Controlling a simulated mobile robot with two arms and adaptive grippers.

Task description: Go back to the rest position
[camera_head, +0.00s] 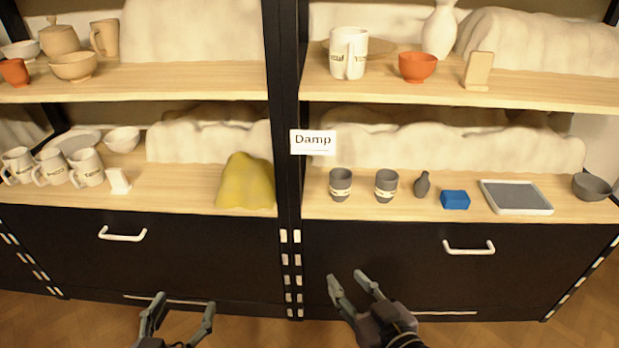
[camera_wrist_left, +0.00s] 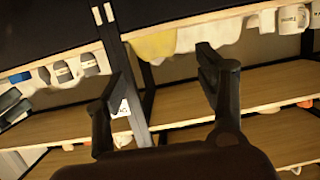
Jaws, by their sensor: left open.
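My left gripper (camera_head: 181,302) is low in front of the left black drawer in the head view. Its fingers are spread and nothing is between them. It also shows in the left wrist view (camera_wrist_left: 160,75), open and empty, with the shelving appearing upside down beyond it. My right gripper (camera_head: 350,280) is low in front of the right drawer in the head view. Its fingers are apart with nothing between them. Both grippers are below the shelf boards and apart from the wares.
The lower shelf (camera_head: 330,209) holds grey cups (camera_head: 386,186), a blue block (camera_head: 455,200), a grey tray (camera_head: 549,211), a yellow cloth-like heap (camera_head: 246,182) and white mugs (camera_head: 87,168). A "Damp" sign (camera_head: 313,142) is on the post. Drawer handles (camera_head: 122,234) protrude.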

